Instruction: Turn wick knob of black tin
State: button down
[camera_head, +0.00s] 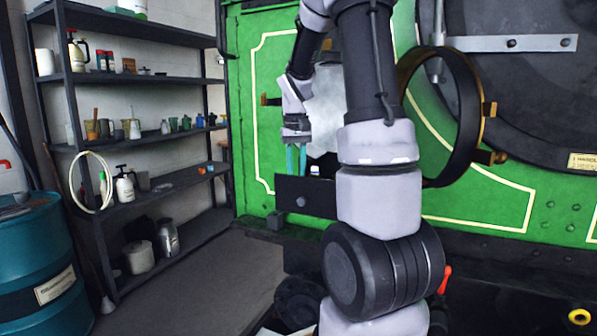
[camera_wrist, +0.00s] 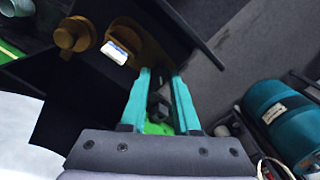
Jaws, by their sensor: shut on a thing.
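My gripper (camera_wrist: 161,75) has two teal fingers. In the wrist view a small dark knob-like piece (camera_wrist: 158,104) shows between them, and the fingers are close around it. In the head view my gripper (camera_head: 295,172) points down just above a black bracket (camera_head: 318,196) on the green front. A brass lamp-like part (camera_wrist: 122,40) with a white and blue piece (camera_wrist: 117,52) is beside the fingers in the wrist view. The white and blue piece also shows in the head view (camera_head: 315,170). I cannot clearly pick out the black tin; my arm hides part of this area.
A large brass-edged ring (camera_head: 458,125) stands out from the green tram front (camera_head: 475,195) right of my arm. A dark shelf rack (camera_head: 140,78) with bottles and tins is at the left. A teal drum (camera_head: 35,255) stands at lower left. The floor between is clear.

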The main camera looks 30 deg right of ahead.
jog(key=m, duration=1)
dwell(0.6)
jog(key=c, duration=0.6)
grip_release()
jog(key=shift+c, duration=0.2)
